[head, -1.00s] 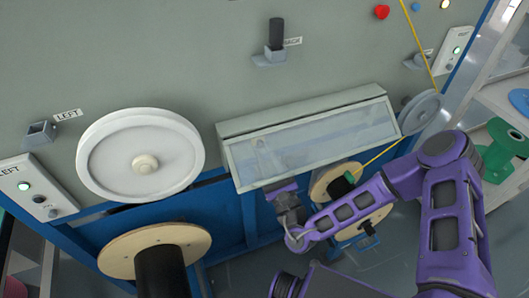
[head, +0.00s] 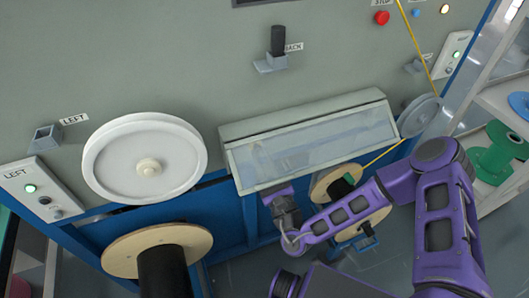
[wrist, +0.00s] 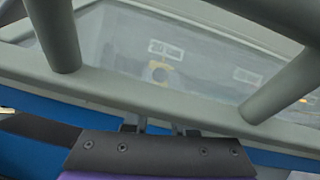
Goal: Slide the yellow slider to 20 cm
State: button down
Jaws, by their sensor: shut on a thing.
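A clear-windowed cover (head: 240,186) with a pale grey frame sits closed-looking on the machine front, and it fills the wrist view (wrist: 215,112). Behind its hazy window, a small yellow part (wrist: 160,72) shows in the wrist view beside pale label-like rectangles. It may be the yellow slider; its scale cannot be read. My gripper (head: 275,190) is at the cover's lower edge, left of its middle. In the wrist view my gripper (wrist: 160,126) is shut at this edge, apparently on the cover's frame; the exact contact is hidden.
A white wheel (head: 187,160) and a wooden-flanged reel (head: 125,250) stand left of the cover. A second reel (head: 325,182) is close behind my arm. A yellow cable (head: 385,153) runs to a grey wheel (head: 420,113). Shelving with spools (head: 500,150) stands at right.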

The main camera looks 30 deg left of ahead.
jog(key=shift+w, duration=0.1)
jog(key=c, duration=0.7)
grip_release()
jog(key=shift+c, duration=0.2)
jog(key=shift+d, duration=0.1)
jog(key=v, duration=1.7)
jog(key=shift+f, duration=0.15)
jog(key=shift+d, duration=0.1)
